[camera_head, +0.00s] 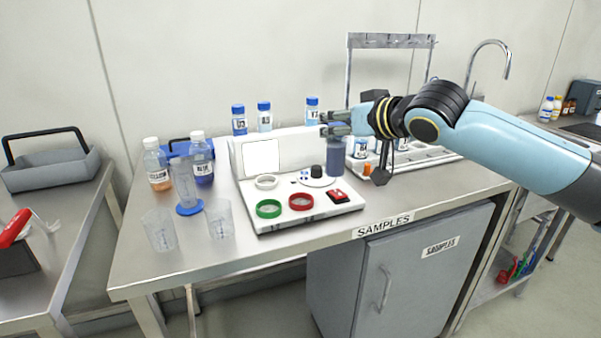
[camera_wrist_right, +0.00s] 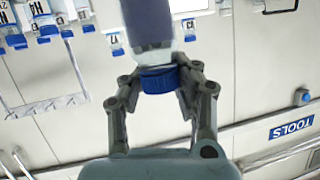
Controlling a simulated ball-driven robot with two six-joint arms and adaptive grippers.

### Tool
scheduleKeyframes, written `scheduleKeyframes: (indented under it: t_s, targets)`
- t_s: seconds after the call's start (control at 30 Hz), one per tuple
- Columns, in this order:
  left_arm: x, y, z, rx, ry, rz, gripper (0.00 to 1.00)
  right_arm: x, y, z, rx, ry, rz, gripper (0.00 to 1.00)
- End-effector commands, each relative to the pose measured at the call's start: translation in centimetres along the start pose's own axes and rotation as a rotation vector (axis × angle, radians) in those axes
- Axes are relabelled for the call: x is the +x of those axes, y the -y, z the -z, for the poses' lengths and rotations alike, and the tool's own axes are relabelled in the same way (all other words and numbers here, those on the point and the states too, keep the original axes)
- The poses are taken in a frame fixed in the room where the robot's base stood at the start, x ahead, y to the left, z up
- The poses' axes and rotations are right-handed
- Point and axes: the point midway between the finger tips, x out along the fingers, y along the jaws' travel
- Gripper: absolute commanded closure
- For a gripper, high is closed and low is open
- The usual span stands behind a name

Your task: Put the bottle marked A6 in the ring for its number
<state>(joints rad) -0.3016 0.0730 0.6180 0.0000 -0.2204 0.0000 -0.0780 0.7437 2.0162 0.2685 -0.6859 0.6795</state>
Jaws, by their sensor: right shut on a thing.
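My right gripper (camera_head: 336,124) is shut on the blue cap of a bottle (camera_head: 336,158) with dark blue contents. The bottle hangs upright over the back right of a white device. In the right wrist view the fingers (camera_wrist_right: 160,88) close around the blue cap, with the bottle (camera_wrist_right: 150,22) beyond it. No marking is readable on the held bottle. A white ring (camera_head: 266,181), a green ring (camera_head: 268,208) and a red ring (camera_head: 301,201) lie on the white device (camera_head: 283,222); their numbers are not readable. My left gripper is not in view.
A black knob (camera_head: 317,171) and a red switch (camera_head: 335,196) are near the rings. Clear beakers (camera_head: 159,230) and larger bottles (camera_head: 157,164) stand left. The bench front (camera_head: 400,202) is clear.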

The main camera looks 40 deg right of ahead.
Motion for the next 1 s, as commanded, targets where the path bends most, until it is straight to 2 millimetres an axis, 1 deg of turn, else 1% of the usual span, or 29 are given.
scheduleKeyframes:
  t_s: [0.03, 0.1, 0.2, 0.33, 0.47, 0.53, 0.63, 0.73, 1.0]
  targets:
    - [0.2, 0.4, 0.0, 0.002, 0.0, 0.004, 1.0, 0.9, 0.7, -0.3, 0.012, -0.003, 0.001, 1.0]
    - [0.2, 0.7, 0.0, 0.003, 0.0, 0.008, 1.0, 2.1, 1.6, -0.8, 0.012, -0.003, 0.003, 1.0]
    - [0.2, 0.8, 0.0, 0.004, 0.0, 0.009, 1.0, 3.9, 2.8, -1.6, 0.009, -0.002, 0.001, 1.0]
    - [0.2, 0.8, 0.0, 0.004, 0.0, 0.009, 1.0, 5.7, 3.9, -2.4, 0.005, -0.001, 0.0, 1.0]
    - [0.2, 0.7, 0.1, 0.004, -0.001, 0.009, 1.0, 6.4, 4.4, -2.8, 0.0, 0.001, 0.0, 1.0]
    - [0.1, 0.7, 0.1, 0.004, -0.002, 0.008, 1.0, 6.7, 4.3, -3.6, -0.002, 0.002, -0.001, 1.0]
    - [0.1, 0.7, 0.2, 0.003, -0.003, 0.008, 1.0, 7.2, 4.1, -5.2, -0.001, 0.004, -0.002, 1.0]
    - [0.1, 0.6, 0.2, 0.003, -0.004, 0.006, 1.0, 7.7, 3.9, -6.2, -0.002, 0.002, -0.001, 1.0]
    - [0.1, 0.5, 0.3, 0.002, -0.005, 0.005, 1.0, 7.8, 3.8, -6.5, -0.003, -0.001, -0.001, 1.0]
